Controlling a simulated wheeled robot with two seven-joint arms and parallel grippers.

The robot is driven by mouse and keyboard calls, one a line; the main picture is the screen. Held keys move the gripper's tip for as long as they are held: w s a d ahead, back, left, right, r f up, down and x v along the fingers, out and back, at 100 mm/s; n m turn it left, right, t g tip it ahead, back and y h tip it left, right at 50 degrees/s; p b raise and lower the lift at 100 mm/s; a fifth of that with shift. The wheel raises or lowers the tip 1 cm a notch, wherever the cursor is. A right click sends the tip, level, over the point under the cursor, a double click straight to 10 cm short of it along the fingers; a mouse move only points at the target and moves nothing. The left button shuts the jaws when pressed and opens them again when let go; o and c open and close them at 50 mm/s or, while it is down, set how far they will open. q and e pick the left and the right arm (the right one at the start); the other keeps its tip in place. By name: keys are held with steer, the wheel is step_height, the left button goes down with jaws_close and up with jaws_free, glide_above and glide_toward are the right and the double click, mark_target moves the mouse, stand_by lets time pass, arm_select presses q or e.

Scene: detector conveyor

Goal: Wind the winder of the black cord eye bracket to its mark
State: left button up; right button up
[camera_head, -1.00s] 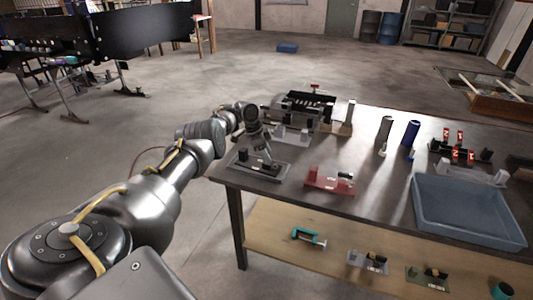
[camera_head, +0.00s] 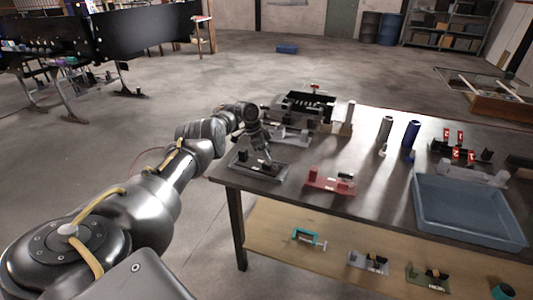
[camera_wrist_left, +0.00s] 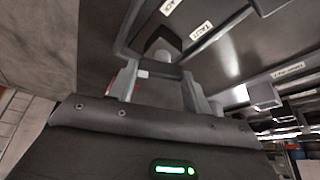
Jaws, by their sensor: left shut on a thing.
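The black cord eye bracket (camera_head: 252,172), a dark plate with black blocks on it, sits at the table's near left corner. My left gripper (camera_head: 267,160) reaches down onto it from above. In the left wrist view its two fingers (camera_wrist_left: 158,86) are shut on the winder (camera_wrist_left: 160,47), a dark rounded part whose lower portion lies between the fingers. A label reading TAUT (camera_wrist_left: 196,33) and a partly cut-off label (camera_wrist_left: 170,6) lie beyond the fingers. The winder's pointer and mark cannot be made out. My right gripper is out of view.
A red bracket (camera_head: 322,184) stands just right. A grey fixture (camera_head: 290,135) and a black open device (camera_head: 308,104) stand behind. Two cylinders, a blue tray (camera_head: 470,238) and a red-tagged device are farther right. The lower shelf (camera_head: 270,240) holds several brackets.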

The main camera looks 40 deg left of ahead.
arm_select(q)
steer(key=o, duration=1)
steer(key=v, duration=1)
steer(key=shift+s+r, duration=0.1)
steer(key=shift+r, duration=0.3)
